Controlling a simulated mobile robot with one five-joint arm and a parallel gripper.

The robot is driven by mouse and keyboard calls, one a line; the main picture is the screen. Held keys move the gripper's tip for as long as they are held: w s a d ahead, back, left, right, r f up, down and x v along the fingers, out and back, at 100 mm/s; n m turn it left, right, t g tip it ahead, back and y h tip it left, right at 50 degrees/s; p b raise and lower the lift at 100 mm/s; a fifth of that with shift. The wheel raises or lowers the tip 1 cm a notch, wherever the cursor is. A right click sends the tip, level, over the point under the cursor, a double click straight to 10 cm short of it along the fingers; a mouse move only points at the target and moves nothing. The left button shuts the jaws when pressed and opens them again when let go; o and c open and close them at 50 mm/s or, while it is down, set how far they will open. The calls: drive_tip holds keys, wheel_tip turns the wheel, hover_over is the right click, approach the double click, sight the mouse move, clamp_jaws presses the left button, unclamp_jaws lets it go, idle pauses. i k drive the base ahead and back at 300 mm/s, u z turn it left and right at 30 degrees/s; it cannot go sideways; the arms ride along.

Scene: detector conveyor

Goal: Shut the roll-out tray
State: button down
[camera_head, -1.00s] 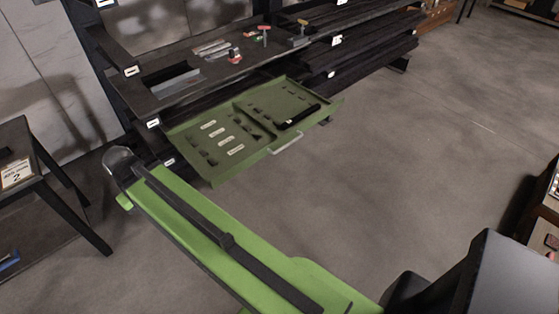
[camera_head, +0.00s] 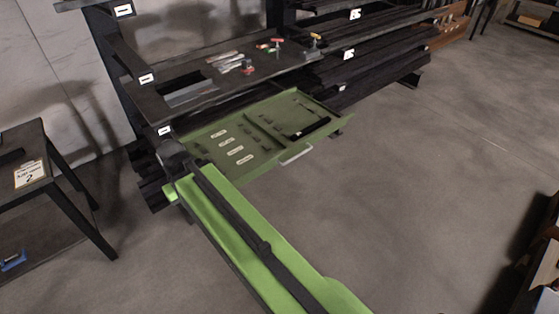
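The green roll-out tray (camera_head: 277,169) is pulled out from the dark shelf rack (camera_head: 205,98). It has a light handle (camera_head: 296,155) on its front edge. Several small pale and dark items and a black bar-shaped object (camera_head: 311,129) lie in it. My green arm reaches from the lower right toward the tray's left front side. Its dark far end overlaps the tray's left corner in the picture, and I cannot tell whether they touch. My gripper's fingers cannot be made out.
The shelf above the tray holds several small tools, among them a red-handled one (camera_head: 247,66). A dark table (camera_head: 62,186) with a numbered card stands at the left. Another piece of furniture (camera_head: 540,270) is at the lower right. The floor right of the tray is clear.

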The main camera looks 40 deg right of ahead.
sight(243, 145)
drive_tip(key=z, duration=0.1)
drive_tip(key=i, duration=1)
drive_tip(key=u, duration=0.05)
